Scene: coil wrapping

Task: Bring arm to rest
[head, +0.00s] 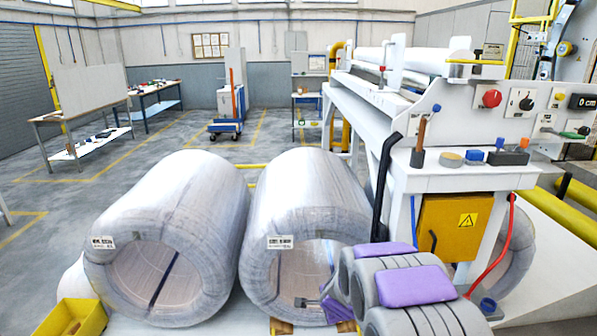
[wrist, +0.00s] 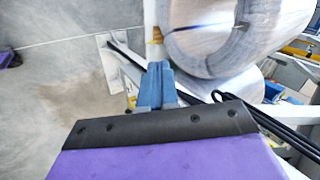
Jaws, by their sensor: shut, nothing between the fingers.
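My arm reaches in from the lower right of the head view, with grey and purple links folded close to the camera. My gripper (wrist: 162,66) shows in the wrist view as two blue-grey fingers close together, shut and empty. In the head view a small dark part of the gripper (head: 300,302) shows in front of the lower opening of the right coil (head: 305,195); whether it touches cannot be told. The left coil (head: 180,215) stands beside it. Both are wrapped in clear film and carry a white label. The wrist view also shows a wrapped coil (wrist: 205,45).
A white machine (head: 435,178) with a control panel and a yellow box (head: 450,225) stands at right. A black lever (head: 382,180) and a red hose (head: 497,255) are near my arm. A yellow bin (head: 80,318) is at lower left. Open floor (head: 75,215) lies behind left.

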